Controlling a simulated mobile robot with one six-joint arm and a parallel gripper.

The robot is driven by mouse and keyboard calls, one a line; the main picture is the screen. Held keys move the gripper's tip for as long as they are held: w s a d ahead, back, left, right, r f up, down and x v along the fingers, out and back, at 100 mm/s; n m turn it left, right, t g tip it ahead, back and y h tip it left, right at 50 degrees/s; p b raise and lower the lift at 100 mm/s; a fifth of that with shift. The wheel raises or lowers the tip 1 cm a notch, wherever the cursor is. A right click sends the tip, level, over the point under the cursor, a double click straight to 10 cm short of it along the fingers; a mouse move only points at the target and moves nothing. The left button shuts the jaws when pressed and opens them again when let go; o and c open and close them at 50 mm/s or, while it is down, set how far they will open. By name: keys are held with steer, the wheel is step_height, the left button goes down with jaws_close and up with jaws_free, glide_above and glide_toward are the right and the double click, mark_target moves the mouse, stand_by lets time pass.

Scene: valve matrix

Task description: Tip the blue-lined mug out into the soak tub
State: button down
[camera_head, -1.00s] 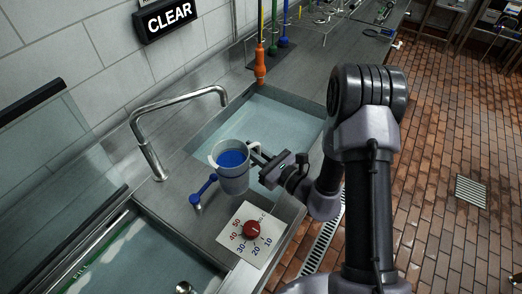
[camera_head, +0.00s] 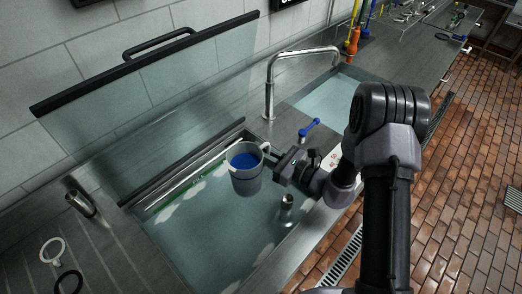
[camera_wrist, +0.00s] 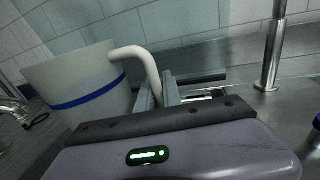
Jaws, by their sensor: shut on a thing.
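The mug (camera_head: 246,178) is pale grey, with blue showing inside its mouth; I cannot tell lining from liquid. It looks upright, above the nearer water-filled tub (camera_head: 205,235), which has whitish patches and a green line along its back wall. In the wrist view the mug (camera_wrist: 88,88) shows a blue band around its outside. My gripper (camera_head: 270,158) is to the right of the mug, shut on its handle. The jaws (camera_wrist: 160,92) in the wrist view meet the handle's lower end. The mug's bottom is clear of the water.
A raised glass lid (camera_head: 165,95) stands behind the tub. A tap (camera_head: 270,88), a blue lever (camera_head: 309,128) and a second basin (camera_head: 322,97) are to the right. A metal cup (camera_head: 80,204) and a white ring (camera_head: 52,250) lie left. A metal post (camera_head: 286,204) is near the tub's front edge.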

step_height(320, 180, up, 7)
steer(key=n+h+p, duration=0.2)
steer(key=n+p, duration=0.4)
steer(key=n, duration=0.3)
steer(key=s+a+r+n+t+h+b, duration=0.1)
steer(key=s+a+r+n+h+b, duration=0.1)
steer(key=n+b, duration=0.5)
steer(key=shift+s+a+r+n+t+b, duration=0.3)
steer(key=shift+s+a+r+b, duration=0.25)
steer(key=shift+s+a+b, duration=0.95)
steer(key=shift+w+d, duration=0.1)
steer(key=shift+d, duration=0.1)
